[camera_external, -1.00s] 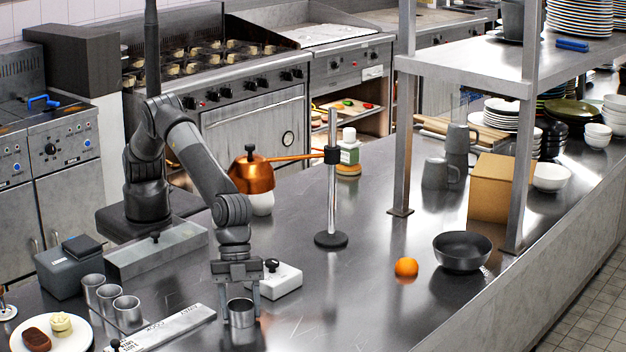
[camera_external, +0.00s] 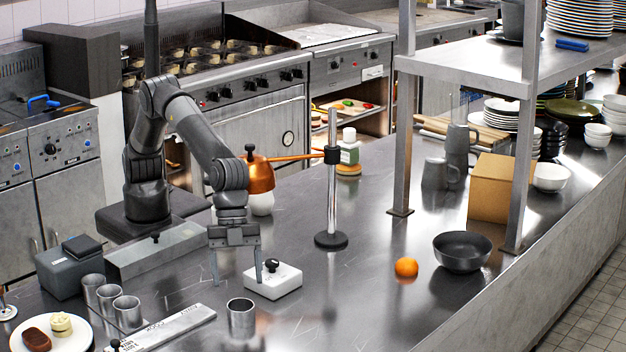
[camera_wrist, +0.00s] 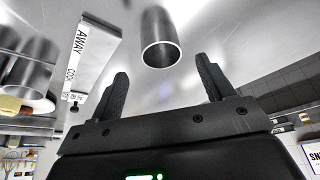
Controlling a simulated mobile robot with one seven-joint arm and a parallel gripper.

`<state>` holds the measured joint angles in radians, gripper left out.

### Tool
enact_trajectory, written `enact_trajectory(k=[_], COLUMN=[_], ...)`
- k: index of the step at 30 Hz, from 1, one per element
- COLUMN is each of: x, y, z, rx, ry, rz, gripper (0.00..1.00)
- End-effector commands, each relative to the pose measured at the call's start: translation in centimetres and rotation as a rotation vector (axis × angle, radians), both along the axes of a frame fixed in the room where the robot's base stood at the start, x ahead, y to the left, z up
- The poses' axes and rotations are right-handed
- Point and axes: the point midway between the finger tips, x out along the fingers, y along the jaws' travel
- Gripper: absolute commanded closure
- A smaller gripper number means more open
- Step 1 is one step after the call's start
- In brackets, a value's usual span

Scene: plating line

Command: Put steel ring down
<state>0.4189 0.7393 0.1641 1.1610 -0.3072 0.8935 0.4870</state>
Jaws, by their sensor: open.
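My gripper (camera_external: 236,280) is open and empty, raised above and behind the ring in the external view. In the wrist view my gripper (camera_wrist: 163,82) has its two dark fingers spread wide.
A flat bar with printed words (camera_external: 165,326) lies left of the ring. Several steel rings (camera_external: 126,312) stand farther left by a plate (camera_external: 75,335). A white block with a black knob (camera_external: 272,282) sits behind the ring. The counter to the right is clear up to an orange (camera_external: 406,267).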

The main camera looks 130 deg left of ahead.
Motion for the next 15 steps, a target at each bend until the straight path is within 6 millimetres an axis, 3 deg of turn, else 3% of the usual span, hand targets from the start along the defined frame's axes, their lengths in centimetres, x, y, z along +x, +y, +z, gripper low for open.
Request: enact_trajectory(k=[6, 15], x=[-1.1, -1.4], y=[0.9, 1.2], z=[3.3, 4.3], rx=[0.0, 0.001], ry=[-0.001, 0.0], rz=[0.0, 0.0], gripper=[0.26, 0.26])
